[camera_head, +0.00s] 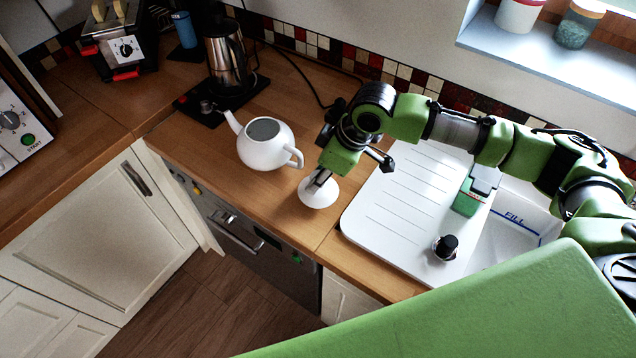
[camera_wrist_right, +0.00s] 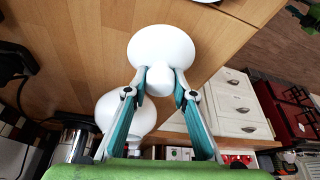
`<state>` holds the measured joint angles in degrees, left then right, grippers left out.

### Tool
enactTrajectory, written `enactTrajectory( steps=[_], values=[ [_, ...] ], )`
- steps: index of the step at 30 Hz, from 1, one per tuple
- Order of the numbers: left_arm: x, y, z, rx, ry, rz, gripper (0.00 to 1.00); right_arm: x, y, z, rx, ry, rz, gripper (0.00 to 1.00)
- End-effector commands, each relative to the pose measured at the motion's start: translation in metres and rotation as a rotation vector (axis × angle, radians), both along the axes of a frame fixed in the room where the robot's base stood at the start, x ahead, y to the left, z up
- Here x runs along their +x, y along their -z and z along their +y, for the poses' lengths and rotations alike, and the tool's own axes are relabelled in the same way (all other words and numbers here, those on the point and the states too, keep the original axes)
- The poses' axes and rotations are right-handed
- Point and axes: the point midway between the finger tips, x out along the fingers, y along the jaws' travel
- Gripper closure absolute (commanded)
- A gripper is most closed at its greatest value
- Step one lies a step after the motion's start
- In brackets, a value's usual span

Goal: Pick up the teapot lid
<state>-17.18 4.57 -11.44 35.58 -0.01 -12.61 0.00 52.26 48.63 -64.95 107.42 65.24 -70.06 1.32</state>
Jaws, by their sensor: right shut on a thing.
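The white teapot lid (camera_head: 318,194) is at my right gripper (camera_head: 322,178), over the wooden counter beside the sink. In the right wrist view the lid (camera_wrist_right: 162,50) is a white disc with a round knob, and the fingertips of my right gripper (camera_wrist_right: 161,82) are shut on the knob. I cannot tell whether the lid touches the counter. The white teapot (camera_head: 266,152) stands upright and uncovered on the counter, left of the gripper. It also shows in the right wrist view (camera_wrist_right: 124,112). My left gripper is not in view.
A steel kettle (camera_head: 225,62) stands on a black base behind the teapot. A toaster (camera_head: 122,48) and a blue cup (camera_head: 184,30) are at the back left. The white drainboard (camera_head: 390,205) lies right of the lid. The counter left of the teapot's front is clear.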

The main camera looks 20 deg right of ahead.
Motion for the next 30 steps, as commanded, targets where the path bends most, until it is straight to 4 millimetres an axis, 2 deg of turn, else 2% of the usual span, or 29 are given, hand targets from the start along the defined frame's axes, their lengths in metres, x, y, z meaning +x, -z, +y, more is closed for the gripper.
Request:
enactTrajectory(
  steps=[2, 11, 15, 21, 30],
  values=[
    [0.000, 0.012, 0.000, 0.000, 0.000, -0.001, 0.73, 0.002, -0.011, 0.000, 0.002, 0.000, -0.007, 0.98],
    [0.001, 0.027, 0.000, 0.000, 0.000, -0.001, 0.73, -0.051, -0.076, 0.027, 0.002, -0.008, -0.008, 0.98],
    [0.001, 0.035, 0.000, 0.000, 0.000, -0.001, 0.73, -0.082, -0.089, 0.042, 0.002, -0.007, -0.006, 0.98],
    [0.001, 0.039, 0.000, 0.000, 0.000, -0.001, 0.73, -0.112, -0.106, 0.057, 0.003, -0.005, -0.005, 0.98],
    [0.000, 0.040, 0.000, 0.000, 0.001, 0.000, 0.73, -0.126, -0.113, 0.063, 0.001, 0.000, -0.001, 0.98]
  ],
)
